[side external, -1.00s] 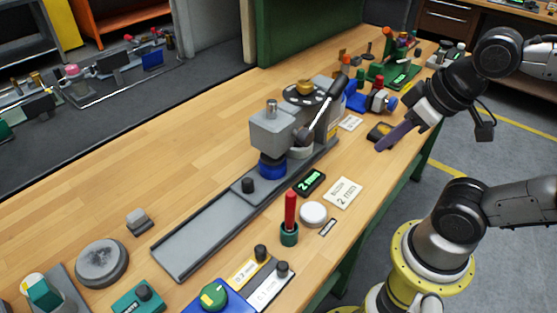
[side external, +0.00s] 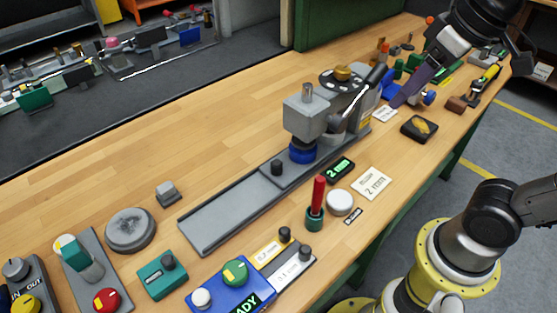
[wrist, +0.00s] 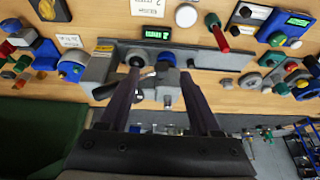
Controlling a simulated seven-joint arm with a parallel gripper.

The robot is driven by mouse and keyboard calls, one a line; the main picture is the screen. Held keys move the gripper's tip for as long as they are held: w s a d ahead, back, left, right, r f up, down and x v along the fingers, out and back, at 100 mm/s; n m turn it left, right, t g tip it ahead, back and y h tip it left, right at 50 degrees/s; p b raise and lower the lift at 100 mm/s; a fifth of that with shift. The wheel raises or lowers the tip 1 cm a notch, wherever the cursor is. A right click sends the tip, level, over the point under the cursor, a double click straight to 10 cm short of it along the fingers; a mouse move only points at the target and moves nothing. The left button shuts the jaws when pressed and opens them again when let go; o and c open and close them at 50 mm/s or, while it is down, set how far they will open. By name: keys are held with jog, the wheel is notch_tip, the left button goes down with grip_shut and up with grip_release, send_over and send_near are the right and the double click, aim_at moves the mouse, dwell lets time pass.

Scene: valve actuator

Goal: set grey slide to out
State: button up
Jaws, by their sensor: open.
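A long grey rail (side external: 215,222) runs across the bench. A grey sliding plate with a black knob (side external: 277,167) lies on it, beside the grey block (side external: 306,113) with a blue collar. At the left edge a dark panel marked IN and OUT (side external: 28,284) carries a grey knob (side external: 15,268) and a yellow knob. I cannot tell which of these is the task's grey slide. My gripper (side external: 405,92) is open and empty, right of the dark-handled lever. In the wrist view its fingers (wrist: 160,76) are apart, with the block assembly showing between them; the rail (wrist: 222,60) lies beyond.
A red-handled stick (side external: 318,195) stands in a green holder in front of the rail, near a white round button (side external: 340,202) and a green-lit display (side external: 341,168). The bench behind the rail is largely clear.

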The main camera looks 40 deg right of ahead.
jog(key=w+a+r+g, duration=0.15)
jog(key=w+a, duration=0.25)
jog(key=w, duration=0.4)
jog(key=g, duration=0.3)
send_over(277, 162)
notch_tip(277, 162, down, 4)
notch_tip(277, 162, down, 20)
grip_shut()
dwell(1.2)
